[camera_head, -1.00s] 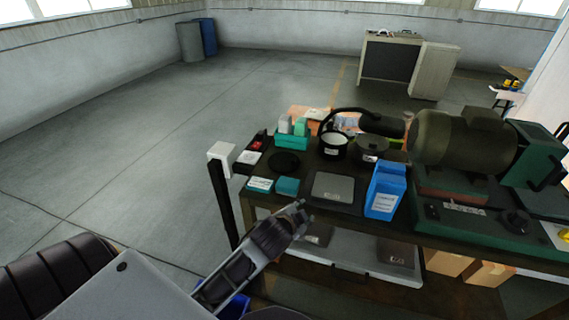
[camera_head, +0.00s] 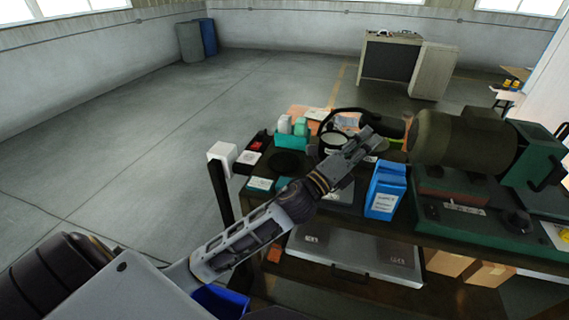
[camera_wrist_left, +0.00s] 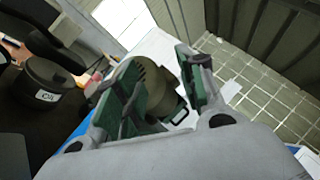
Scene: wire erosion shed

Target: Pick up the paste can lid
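My left gripper (camera_head: 370,140) is in the air over the bench, in front of the cans; its two fingers also show apart in the left wrist view (camera_wrist_left: 162,65), with nothing seen held between them. An open can with a pale inside (camera_head: 333,140) stands behind the gripper, partly covered. A dark can with a label (camera_wrist_left: 48,92) is at the left of the left wrist view, beside the fingers. I cannot tell for sure which piece is the paste can lid; a flat black disc (camera_head: 287,162) lies on the bench to the left of the cans. My right gripper is not in view.
A blue box (camera_head: 385,190) stands right of my left arm. A large olive motor-like machine (camera_head: 462,142) is farther right. A teal holder (camera_head: 292,139) is left of the cans. A grey case (camera_head: 355,253) lies on the lower shelf. A white-topped post (camera_head: 221,154) marks the left corner.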

